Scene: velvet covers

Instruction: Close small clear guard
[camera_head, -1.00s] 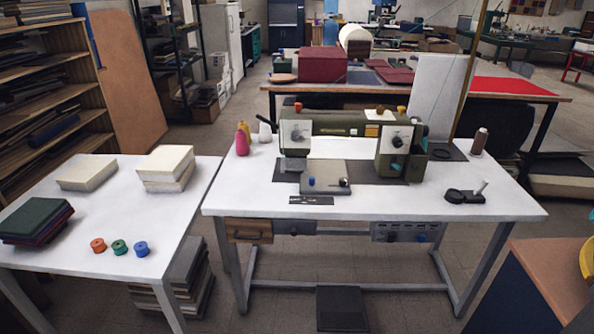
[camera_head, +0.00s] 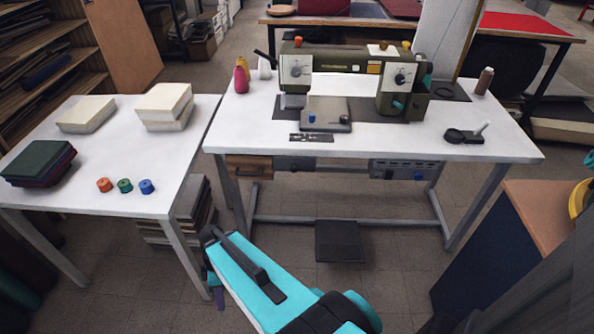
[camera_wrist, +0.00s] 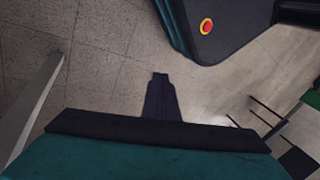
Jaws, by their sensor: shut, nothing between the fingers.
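The olive-green sewing machine (camera_head: 345,65) stands on the white sewing table (camera_head: 460,149) in the head view. Its grey bed plate (camera_head: 327,108), with a blue knob, sits in front under the needle end. I cannot make out a small clear guard on the machine; it is too small or see-through. My gripper shows as dark, closed fingers (camera_wrist: 160,80) in the wrist view, over bare floor and with nothing held. My teal arm is low in front of the table, and the gripper is well apart from the machine. In the head view I cannot clearly pick out its fingertips.
A side table (camera_head: 90,195) at left holds pale blocks (camera_head: 163,106), dark folded covers (camera_head: 40,163) and small spools (camera_head: 125,185). A foot pedal (camera_head: 338,240) lies under the sewing table. A black magnifier-like tool (camera_head: 463,136) lies at its right. A cabinet (camera_head: 505,245) stands at right.

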